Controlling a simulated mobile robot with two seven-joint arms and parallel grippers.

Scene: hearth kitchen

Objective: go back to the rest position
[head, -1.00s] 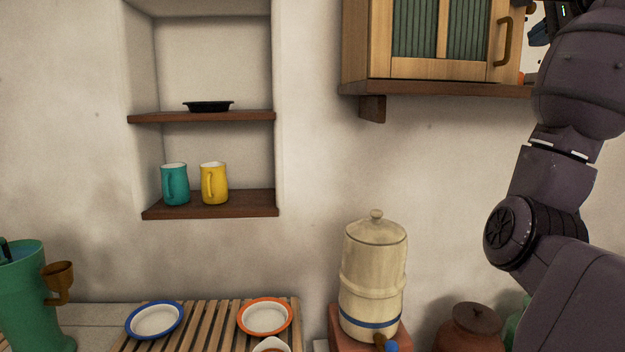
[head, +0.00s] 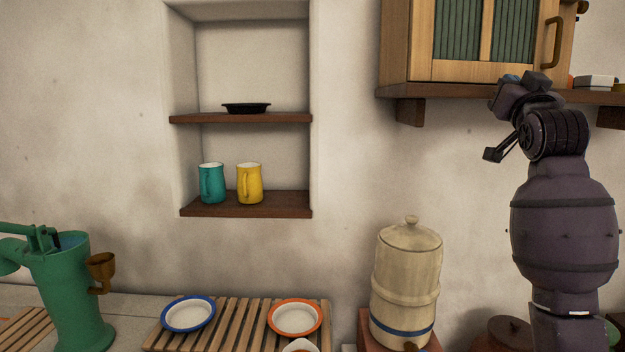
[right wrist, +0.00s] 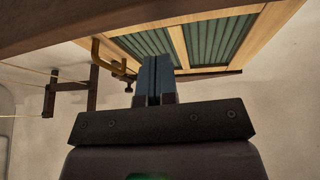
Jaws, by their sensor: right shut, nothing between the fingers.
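My right arm stands raised at the right of the head view, in front of the wall and just below the wooden wall cupboard (head: 490,70). Its gripper (head: 492,154) shows at the upper end, partly hidden by the wrist. In the right wrist view the two fingers of the right gripper (right wrist: 154,80) are pressed together with nothing between them, and the cupboard (right wrist: 180,45) shows beyond them. My left gripper is in neither view.
A green pump (head: 75,295) is at left. A niche holds teal (head: 212,184) and yellow (head: 250,184) mugs.

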